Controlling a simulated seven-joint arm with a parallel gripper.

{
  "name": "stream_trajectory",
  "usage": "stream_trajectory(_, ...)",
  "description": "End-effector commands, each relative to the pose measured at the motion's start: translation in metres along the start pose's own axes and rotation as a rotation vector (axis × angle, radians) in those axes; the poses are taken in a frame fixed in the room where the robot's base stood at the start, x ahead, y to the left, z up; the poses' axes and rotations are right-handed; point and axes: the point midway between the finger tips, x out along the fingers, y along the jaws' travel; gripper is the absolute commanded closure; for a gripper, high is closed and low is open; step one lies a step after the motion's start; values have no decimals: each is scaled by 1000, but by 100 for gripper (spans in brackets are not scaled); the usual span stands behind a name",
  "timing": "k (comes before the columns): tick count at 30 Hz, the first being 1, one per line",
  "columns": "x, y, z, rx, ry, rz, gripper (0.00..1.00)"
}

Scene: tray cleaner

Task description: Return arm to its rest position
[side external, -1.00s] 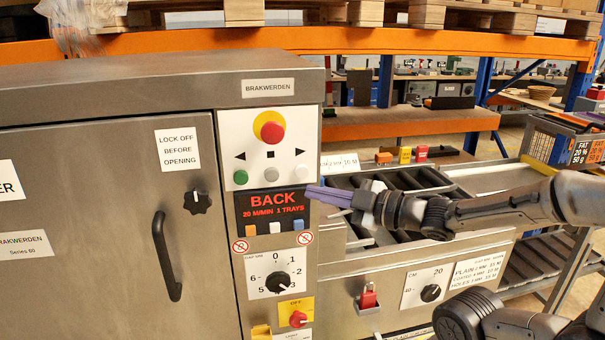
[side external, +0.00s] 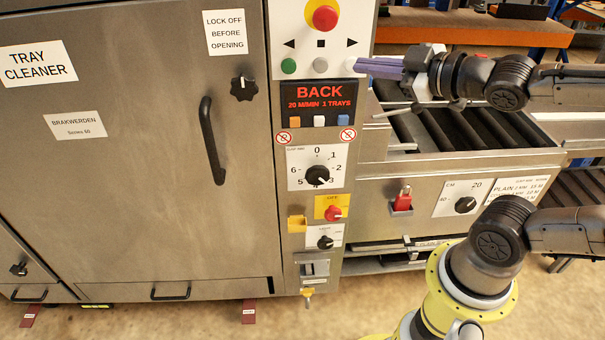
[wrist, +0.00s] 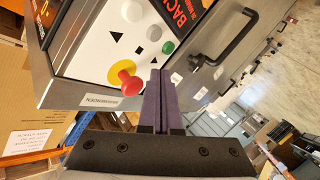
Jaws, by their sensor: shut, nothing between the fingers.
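My gripper (side external: 380,68) is shut and empty, its purple fingers pointing left in the side external view. The fingertips are near the white button at the right of the control panel; I cannot tell from this view whether they touch it. In the wrist view my shut gripper (wrist: 159,90) lies side by side along the middle, with the red emergency stop (wrist: 127,78) just left of the fingers. The control panel (side external: 320,170) shows a screen (side external: 318,95) reading BACK, 20 M/MIN, 1 TRAYS.
The tray cleaner's steel door (side external: 150,150) with a black handle (side external: 212,142) fills the left. A roller conveyor (side external: 470,125) runs right of the panel, below my forearm. A red padlock (side external: 403,199) and a dial (side external: 465,205) sit on its front. Open floor lies in front.

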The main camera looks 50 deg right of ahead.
Motion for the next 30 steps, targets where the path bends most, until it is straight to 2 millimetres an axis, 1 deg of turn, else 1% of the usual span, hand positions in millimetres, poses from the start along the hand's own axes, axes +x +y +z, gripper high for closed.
stream_trajectory(5, -22, -15, 24, 194, -221, -76, 100)
stream_trajectory(8, -40, -32, 41, 301, -363, -137, 100)
stream_trajectory(12, -70, -57, 65, 427, -558, -221, 100)
stream_trajectory(15, -90, -72, 79, 489, -675, -267, 100)
stream_trajectory(18, -103, -84, 89, 520, -760, -300, 100)
stream_trajectory(22, -111, -88, 95, 529, -806, -312, 100)
stream_trajectory(30, -111, -88, 95, 530, -808, -309, 100)
